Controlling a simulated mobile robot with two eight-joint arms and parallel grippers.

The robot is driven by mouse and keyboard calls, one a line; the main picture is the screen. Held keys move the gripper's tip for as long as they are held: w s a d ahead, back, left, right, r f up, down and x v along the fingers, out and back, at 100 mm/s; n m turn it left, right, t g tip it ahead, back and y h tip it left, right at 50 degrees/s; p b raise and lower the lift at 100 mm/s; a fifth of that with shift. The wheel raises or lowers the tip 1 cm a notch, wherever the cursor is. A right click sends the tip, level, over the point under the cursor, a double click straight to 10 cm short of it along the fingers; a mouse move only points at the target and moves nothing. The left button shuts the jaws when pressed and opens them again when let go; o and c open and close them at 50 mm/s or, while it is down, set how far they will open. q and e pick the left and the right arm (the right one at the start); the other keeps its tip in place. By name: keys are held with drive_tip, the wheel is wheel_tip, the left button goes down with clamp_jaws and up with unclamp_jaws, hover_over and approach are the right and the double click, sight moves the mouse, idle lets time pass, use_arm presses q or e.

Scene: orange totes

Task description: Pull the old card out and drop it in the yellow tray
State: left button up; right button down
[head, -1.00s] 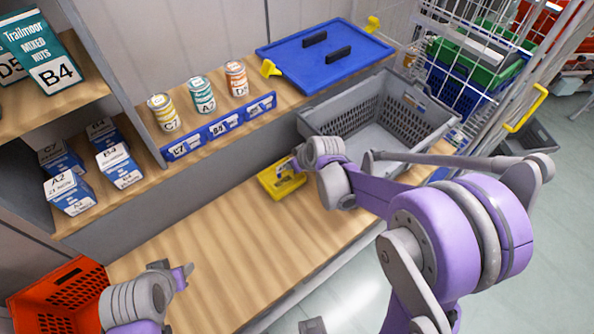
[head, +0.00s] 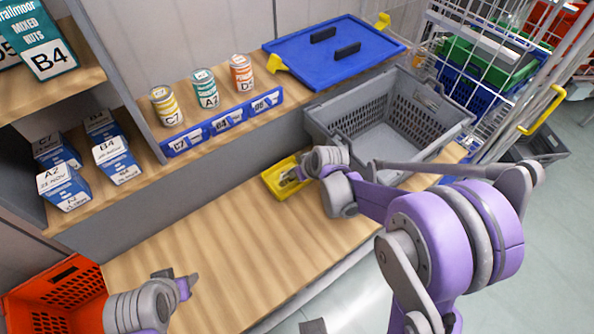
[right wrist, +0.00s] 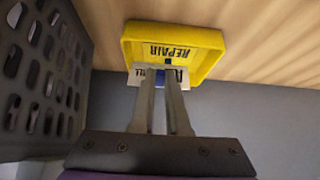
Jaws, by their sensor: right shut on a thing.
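The yellow tray (head: 271,187) sits on the wooden bench against the grey back panel, left of the grey crate. It also shows in the right wrist view (right wrist: 213,42), with "REPAIR" lettering inside. My right gripper (head: 290,176) is at the tray. In the right wrist view my right gripper (right wrist: 166,72) is shut on a white printed card (right wrist: 143,76), which overlaps the tray's near edge; whether it touches the tray I cannot tell. My left gripper (head: 188,284) is over the bench at lower left, apart from everything; its jaw opening is unclear.
Blue label holders (head: 223,124) with cards line the shelf edge below three cans (head: 205,89). The grey crate (head: 385,135) stands right of the tray, the blue lid (head: 300,68) behind it. An orange tote (head: 55,300) is at lower left. The mid-bench is clear.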

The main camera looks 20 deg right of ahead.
drive_tip(key=c, duration=0.8)
unclamp_jaws()
drive_tip(key=p+v, duration=0.1)
drive_tip(key=v, duration=0.9)
drive_tip(key=shift+s+r, duration=0.2)
drive_tip(key=shift+r, duration=0.15)
drive_tip(key=s+m, duration=0.1)
drive_tip(key=s, duration=0.5)
drive_tip(key=s+r+m+h+p, duration=0.1)
drive_tip(key=s, duration=0.5)
drive_tip(key=s+m+g+h, duration=0.1)
drive_tip(key=s+m, duration=0.1)
drive_tip(key=s, duration=0.5)
drive_tip(key=shift+r, duration=0.3)
